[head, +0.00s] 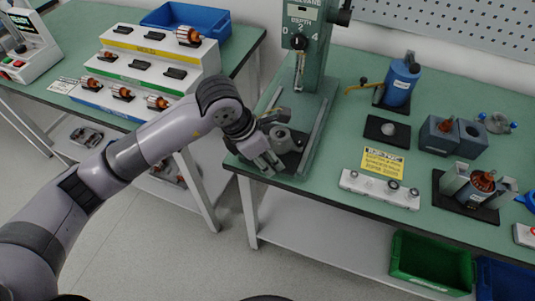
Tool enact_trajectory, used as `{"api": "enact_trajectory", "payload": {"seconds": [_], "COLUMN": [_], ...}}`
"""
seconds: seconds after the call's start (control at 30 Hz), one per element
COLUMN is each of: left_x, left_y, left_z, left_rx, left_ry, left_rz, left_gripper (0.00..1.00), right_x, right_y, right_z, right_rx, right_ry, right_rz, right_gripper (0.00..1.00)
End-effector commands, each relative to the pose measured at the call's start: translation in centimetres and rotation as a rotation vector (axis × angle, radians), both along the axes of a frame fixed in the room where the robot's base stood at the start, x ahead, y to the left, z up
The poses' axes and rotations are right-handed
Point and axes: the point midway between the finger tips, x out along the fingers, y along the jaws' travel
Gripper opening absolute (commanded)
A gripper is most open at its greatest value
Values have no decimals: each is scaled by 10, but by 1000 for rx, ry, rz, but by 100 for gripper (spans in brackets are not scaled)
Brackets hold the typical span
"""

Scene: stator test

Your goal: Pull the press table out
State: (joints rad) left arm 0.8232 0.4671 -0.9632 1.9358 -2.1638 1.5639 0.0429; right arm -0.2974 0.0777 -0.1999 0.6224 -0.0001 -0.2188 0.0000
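The green press (318,70) stands at the left end of the right-hand workbench, with a depth dial on its head. At its foot is a dark press table (296,161) carrying a grey cylindrical fixture (281,138). My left arm reaches in from the left, and my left gripper (268,164) points down at the table's front left, close to the fixture. The gripper covers part of the table. I cannot tell whether its fingers touch the table or how far apart they are. My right gripper is out of view.
A yellow sign (383,162) and a white block with round parts (379,190) are right of the press. A stepped rack (160,62) stands on the left bench. A floor gap separates the benches.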

Motion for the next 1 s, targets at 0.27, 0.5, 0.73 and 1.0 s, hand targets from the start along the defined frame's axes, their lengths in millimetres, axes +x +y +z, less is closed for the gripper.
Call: {"api": "enact_trajectory", "payload": {"seconds": [0.27, 0.5, 0.73, 1.0], "left_x": [1, -2, -10, -18], "left_y": [0, 8, 26, 39], "left_z": [1, 25, 71, 106], "left_rx": [-1, -3, 0, 0], "left_ry": [-4, -8, -8, -4], "left_rz": [1, 1, 2, 2], "left_gripper": [39, 39, 39, 39], "right_x": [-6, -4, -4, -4], "right_y": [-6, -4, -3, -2], "right_z": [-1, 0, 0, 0], "right_rx": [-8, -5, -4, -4], "right_ry": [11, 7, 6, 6], "right_rz": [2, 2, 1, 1], "right_gripper": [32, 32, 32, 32]}}
